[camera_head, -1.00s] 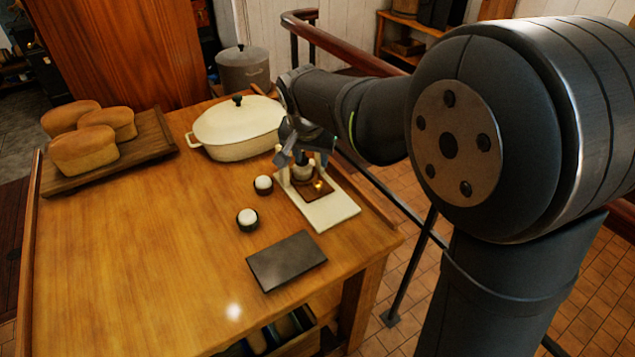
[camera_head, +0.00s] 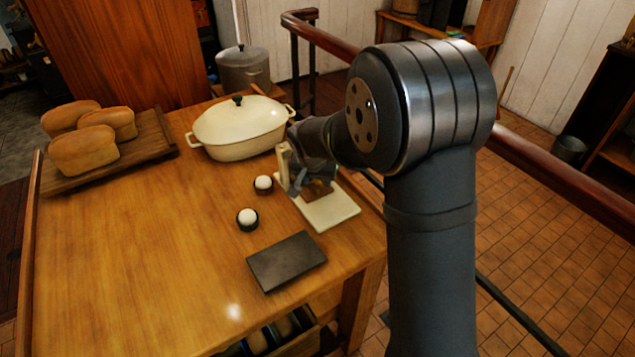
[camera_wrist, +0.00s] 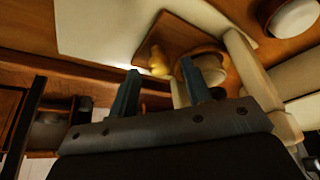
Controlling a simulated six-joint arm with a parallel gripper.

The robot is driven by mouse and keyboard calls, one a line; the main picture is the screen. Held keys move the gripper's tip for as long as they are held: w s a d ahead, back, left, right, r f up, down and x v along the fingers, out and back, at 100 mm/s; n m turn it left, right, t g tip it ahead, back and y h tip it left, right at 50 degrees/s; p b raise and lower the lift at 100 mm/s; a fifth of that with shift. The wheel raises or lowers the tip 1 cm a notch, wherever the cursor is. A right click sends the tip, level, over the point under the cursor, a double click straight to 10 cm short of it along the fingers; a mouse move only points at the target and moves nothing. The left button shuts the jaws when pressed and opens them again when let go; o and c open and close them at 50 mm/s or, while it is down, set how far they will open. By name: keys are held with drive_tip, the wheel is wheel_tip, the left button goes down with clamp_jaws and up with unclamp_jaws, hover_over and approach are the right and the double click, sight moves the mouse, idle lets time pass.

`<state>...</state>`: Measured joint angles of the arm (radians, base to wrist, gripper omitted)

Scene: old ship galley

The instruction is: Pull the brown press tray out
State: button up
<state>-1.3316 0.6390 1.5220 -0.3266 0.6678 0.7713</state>
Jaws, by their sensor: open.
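The brown press tray (camera_head: 316,191) sits on the cream press (camera_head: 334,213) at the table's right side, partly hidden by my gripper in the head view. In the wrist view the brown tray (camera_wrist: 180,33) is a flat square plate with a small gold knob (camera_wrist: 158,60) on its edge. My gripper (camera_wrist: 160,80) is open, its two dark fingers pointing toward the tray. The knob appears in line with the gap between the fingertips; I cannot tell whether it lies between them. A round pale part of the press (camera_wrist: 210,68) shows behind the right finger.
A cream lidded pot (camera_head: 238,130) stands behind the press. A dark flat slab (camera_head: 286,261) lies in front. Loaves on a wooden board (camera_head: 110,160) are at far left. The table's middle is clear.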

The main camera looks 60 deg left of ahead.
drive_tip(key=shift+x, duration=1.1)
clamp_jaws()
drive_tip(key=d, duration=0.9)
drive_tip(key=shift+d, duration=0.15)
unclamp_jaws()
